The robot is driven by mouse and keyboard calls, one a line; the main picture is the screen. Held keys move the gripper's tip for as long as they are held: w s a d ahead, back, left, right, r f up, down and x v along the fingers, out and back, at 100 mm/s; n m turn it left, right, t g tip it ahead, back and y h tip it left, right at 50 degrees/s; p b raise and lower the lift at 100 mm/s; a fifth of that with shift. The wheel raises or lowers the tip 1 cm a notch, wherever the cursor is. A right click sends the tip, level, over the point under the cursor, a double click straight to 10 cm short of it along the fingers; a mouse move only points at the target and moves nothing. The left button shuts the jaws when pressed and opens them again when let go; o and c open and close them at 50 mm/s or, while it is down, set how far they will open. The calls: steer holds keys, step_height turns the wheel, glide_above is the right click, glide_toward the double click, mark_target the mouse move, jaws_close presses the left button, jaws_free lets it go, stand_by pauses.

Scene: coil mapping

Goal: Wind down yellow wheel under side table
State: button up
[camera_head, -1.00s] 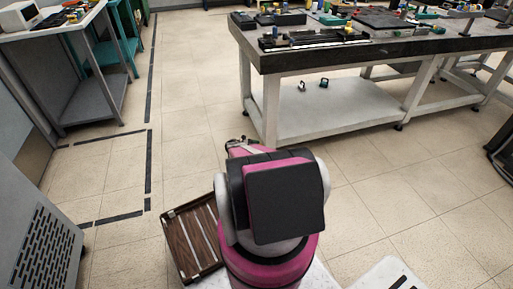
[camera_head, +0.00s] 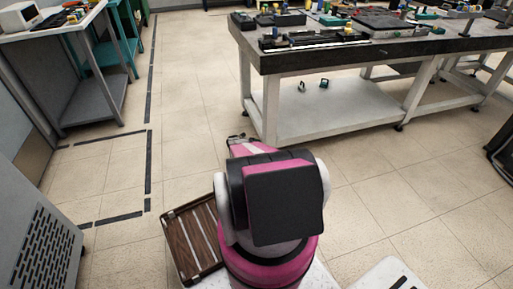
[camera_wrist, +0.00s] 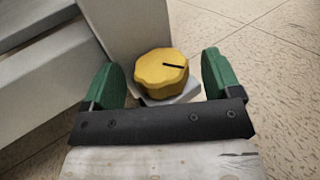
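The yellow wheel (camera_wrist: 161,72) shows in the wrist view. It is a knob with a scalloped edge and a dark line on its top, close to the foot of a white table leg. My gripper (camera_wrist: 165,82) is open, with one green finger on each side of the wheel. In the head view, my gripper (camera_head: 238,139) is small and partly behind my arm, and the wheel cannot be made out.
A large table (camera_head: 258,58) with a dark top and white legs stands ahead, with tools on it and two small items on its low shelf (camera_head: 325,118). A grey side table (camera_head: 92,100) stands at the left. Tiled floor (camera_head: 185,90) between them is clear.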

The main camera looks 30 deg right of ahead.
steer(key=v, duration=1)
steer(key=shift+w+a, duration=0.25)
steer(key=shift+a, duration=0.1)
